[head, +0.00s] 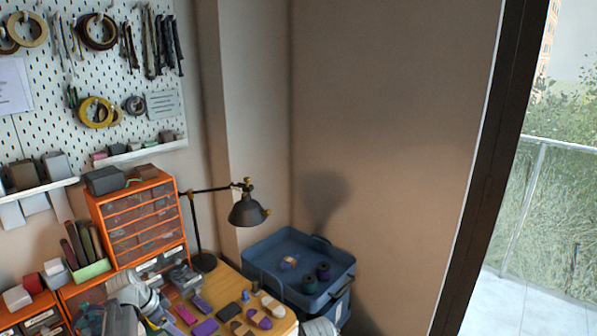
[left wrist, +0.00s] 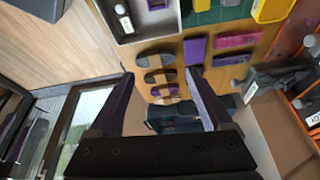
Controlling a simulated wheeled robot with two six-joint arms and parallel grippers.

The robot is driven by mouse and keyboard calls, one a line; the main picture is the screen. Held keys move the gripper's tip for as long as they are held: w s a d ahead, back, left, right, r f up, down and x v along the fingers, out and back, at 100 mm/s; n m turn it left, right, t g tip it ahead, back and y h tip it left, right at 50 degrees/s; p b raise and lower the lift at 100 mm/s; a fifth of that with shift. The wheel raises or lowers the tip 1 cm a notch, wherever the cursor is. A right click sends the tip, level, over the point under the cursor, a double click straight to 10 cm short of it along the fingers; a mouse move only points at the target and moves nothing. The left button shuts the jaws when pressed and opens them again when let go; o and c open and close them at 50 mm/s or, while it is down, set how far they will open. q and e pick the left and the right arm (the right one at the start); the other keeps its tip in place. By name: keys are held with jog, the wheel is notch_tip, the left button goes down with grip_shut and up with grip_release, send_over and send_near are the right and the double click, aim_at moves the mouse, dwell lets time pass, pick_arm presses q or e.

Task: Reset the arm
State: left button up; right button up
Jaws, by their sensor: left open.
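My left gripper (left wrist: 158,73) shows in the left wrist view with its two dark fingers spread wide and nothing held between them. Beyond the fingertips lies the wooden table, with small purple blocks and dark oval pieces on it, apart from the fingers. In the head view a pale grey part of my left arm (head: 135,292) stands at the bottom left, by the table's left side; its fingertips cannot be made out there.
The wooden table (head: 225,278) carries several small pieces. A blue tray (head: 262,248) with spools stands to its right. A black desk lamp (head: 248,210) and an orange drawer unit (head: 95,212) stand behind. A pegboard (head: 100,70) hangs on the wall. A glass door is at right.

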jog(key=shift+r, duration=0.5)
